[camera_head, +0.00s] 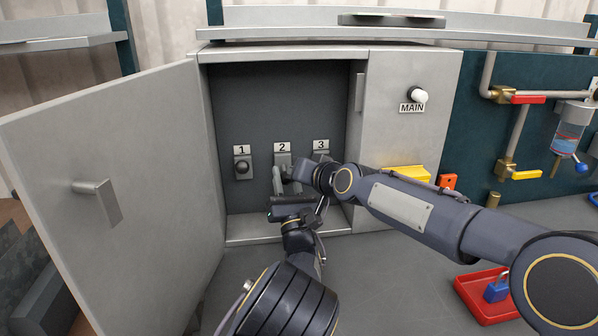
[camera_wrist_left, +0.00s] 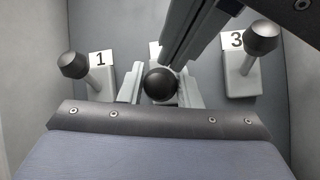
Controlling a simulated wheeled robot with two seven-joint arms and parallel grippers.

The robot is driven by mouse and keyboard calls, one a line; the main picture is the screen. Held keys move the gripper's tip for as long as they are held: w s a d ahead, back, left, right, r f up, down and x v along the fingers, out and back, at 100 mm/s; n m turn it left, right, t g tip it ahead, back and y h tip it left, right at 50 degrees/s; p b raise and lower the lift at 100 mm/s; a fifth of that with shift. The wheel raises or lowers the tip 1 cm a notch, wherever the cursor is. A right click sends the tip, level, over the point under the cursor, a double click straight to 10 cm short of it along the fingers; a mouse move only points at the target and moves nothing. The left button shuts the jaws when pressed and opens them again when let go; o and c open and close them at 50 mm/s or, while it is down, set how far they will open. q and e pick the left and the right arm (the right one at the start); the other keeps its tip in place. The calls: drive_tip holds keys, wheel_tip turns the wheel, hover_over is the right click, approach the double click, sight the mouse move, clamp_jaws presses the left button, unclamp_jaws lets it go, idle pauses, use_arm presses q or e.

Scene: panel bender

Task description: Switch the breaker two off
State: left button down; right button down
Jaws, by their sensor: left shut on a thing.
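The breaker two switch (camera_head: 282,159) is in the open grey cabinet, below the label 2 and between breakers 1 and 3. My left gripper (camera_head: 286,180) reaches up to it from below. In the left wrist view, its two grey fingers stand on either side of a black ball knob (camera_wrist_left: 160,83), and it is shut on that knob of breaker two. The lever's exact angle is hidden by the grippers. My right gripper comes in from the right, close beside the left one, in front of breaker 3; its fingers are not clear enough to judge.
Breaker 1 (camera_head: 242,166) is clear at the left; breaker 3 (camera_wrist_left: 240,72) is at the right. The cabinet door (camera_head: 130,180) stands open to the left. A MAIN knob (camera_head: 418,95) is on the right panel. A red tray (camera_head: 474,292) with a blue padlock (camera_head: 496,290) lies at lower right.

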use_arm(q)
drive_tip(key=shift+d+h, duration=0.15)
drive_tip(key=shift+h, duration=0.15)
use_arm(e)
drive_tip(key=shift+a+f, duration=0.1)
drive_tip(key=shift+f, duration=0.6)
use_arm(q)
drive_tip(key=c, duration=1.5)
unclamp_jaws()
drive_tip(key=shift+s, duration=0.1)
drive_tip(key=o, duration=0.3)
drive_tip(key=shift+o, duration=0.6)
use_arm(e)
drive_tip(key=shift+a+r, duration=0.1)
drive_tip(key=shift+a, duration=0.05)
use_arm(q)
drive_tip(key=shift+r, duration=0.1)
use_arm(e)
drive_tip(key=shift+r, duration=0.1)
